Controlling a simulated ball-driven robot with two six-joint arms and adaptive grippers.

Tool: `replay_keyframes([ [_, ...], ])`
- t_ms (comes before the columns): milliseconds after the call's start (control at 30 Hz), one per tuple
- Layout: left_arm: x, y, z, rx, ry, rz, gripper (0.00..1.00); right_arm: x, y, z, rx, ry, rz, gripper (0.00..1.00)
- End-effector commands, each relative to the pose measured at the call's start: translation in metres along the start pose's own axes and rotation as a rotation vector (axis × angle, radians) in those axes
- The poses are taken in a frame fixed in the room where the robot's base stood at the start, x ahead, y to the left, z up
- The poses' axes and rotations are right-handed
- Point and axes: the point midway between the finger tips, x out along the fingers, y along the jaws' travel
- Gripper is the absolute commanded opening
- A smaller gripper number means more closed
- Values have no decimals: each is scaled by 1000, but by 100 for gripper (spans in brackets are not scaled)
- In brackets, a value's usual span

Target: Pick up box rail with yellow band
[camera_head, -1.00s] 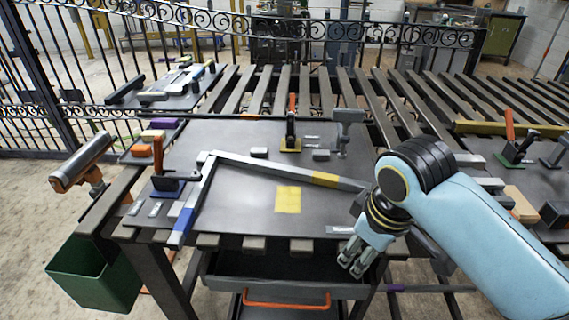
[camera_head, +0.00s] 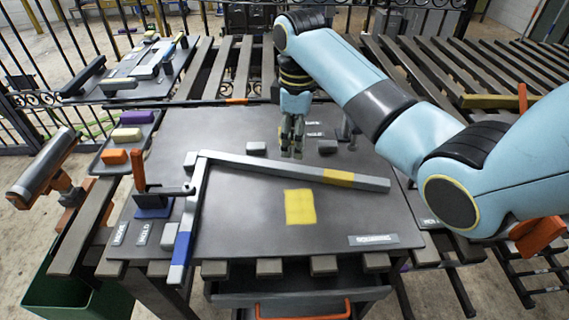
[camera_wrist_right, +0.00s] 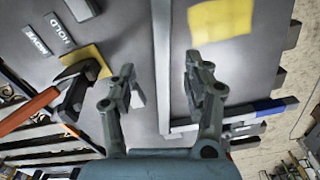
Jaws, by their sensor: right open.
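The grey box rail with the yellow band (camera_head: 270,168) lies across the dark table, its band (camera_head: 338,178) toward its right end. Its left end meets a second grey rail with a blue band (camera_head: 181,247). My right gripper (camera_head: 291,152) points down just behind the yellow-banded rail, left of the band. In the right wrist view the fingers of the gripper (camera_wrist_right: 160,78) are open and empty. The rail (camera_wrist_right: 161,50) runs lengthwise between them in the picture; the height gap is unclear. The yellow band is not visible there. My left gripper is not in view.
A yellow square (camera_head: 300,207) marks the table in front of the rail. An orange-handled clamp (camera_head: 150,195) stands at left. A small grey block (camera_head: 256,148) lies behind the rail. A clamp with an orange handle (camera_wrist_right: 30,112) shows beside my gripper in the wrist view.

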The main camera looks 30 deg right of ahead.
Motion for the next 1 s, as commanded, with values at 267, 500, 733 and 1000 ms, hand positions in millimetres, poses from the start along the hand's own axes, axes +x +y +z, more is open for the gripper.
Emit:
replay_keyframes([
  [267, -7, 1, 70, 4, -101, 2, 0, 32, 4, -6, 1, -5, -6, 51],
  [500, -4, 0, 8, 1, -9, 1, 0, 69, 1, -8, 1, -6, -6, 51],
  [733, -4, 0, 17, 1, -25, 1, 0, 80, 1, -8, 1, -4, -3, 51],
  [1000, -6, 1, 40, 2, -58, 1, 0, 79, 1, -8, 1, -4, -3, 31],
])
